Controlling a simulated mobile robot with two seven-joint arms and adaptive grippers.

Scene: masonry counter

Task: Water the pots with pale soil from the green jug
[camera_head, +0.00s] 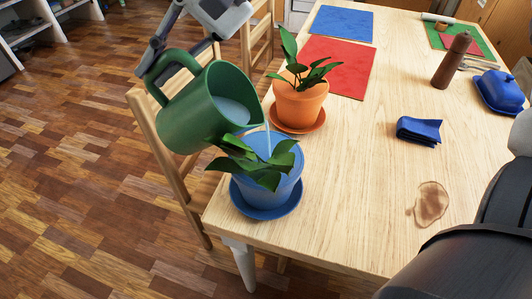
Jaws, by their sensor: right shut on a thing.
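My right gripper (178,42) is shut on the handle of the green jug (190,118) at the upper left. The jug is tilted toward the right, with pale water showing inside. A thin stream of water (267,135) falls from its lip toward the blue pot (270,190). This pot holds a leafy plant (255,163) and stands on a blue saucer (262,212); the leaves hide its soil. Behind it, an orange pot (300,103) with a plant (290,50) stands on an orange saucer (318,123); its soil colour cannot be told. My left gripper is out of view.
The wooden table (340,190) has a red mat (345,67), a blue mat (342,23), a folded blue cloth (418,131), a brown mill (451,60), a blue butter dish (498,91) and a brown stain (431,204). A chair (160,140) stands beside the left edge.

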